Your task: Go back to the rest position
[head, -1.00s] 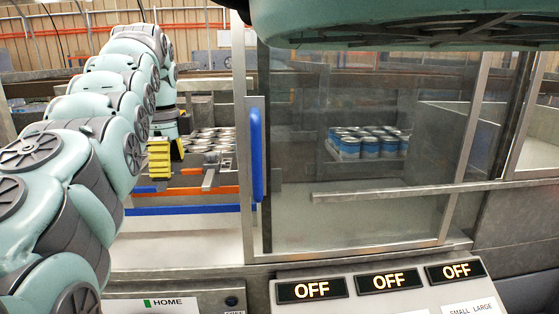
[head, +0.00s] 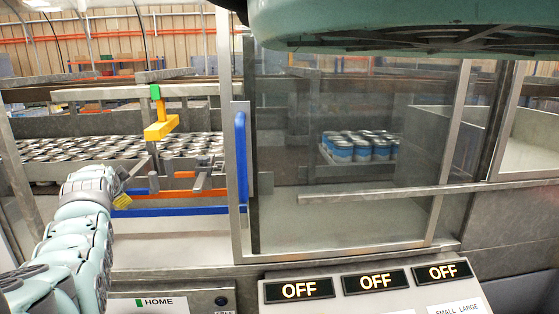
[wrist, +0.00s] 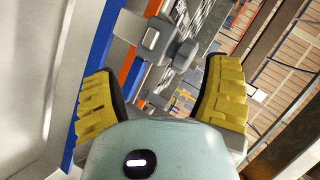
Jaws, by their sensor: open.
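My gripper (head: 128,185) is in the left part of the head view, at the end of my teal arm. It is close to the orange and blue rails. In the wrist view my gripper (wrist: 165,75) has its two yellow ribbed fingers wide apart with nothing held between them. The orange rail (wrist: 130,75) and the blue rail (wrist: 97,45) pass behind the fingers there. A grey block (wrist: 155,38) lies beyond the gap. Part of the gripper is too small to make out in the head view.
A yellow piece with a green top (head: 160,127) hangs above many cans (head: 90,148). The blue-edged sliding door (head: 240,155) stands right of the opening. Blue-and-white cans (head: 360,146) sit behind glass. A panel with three OFF displays (head: 375,282) is in front.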

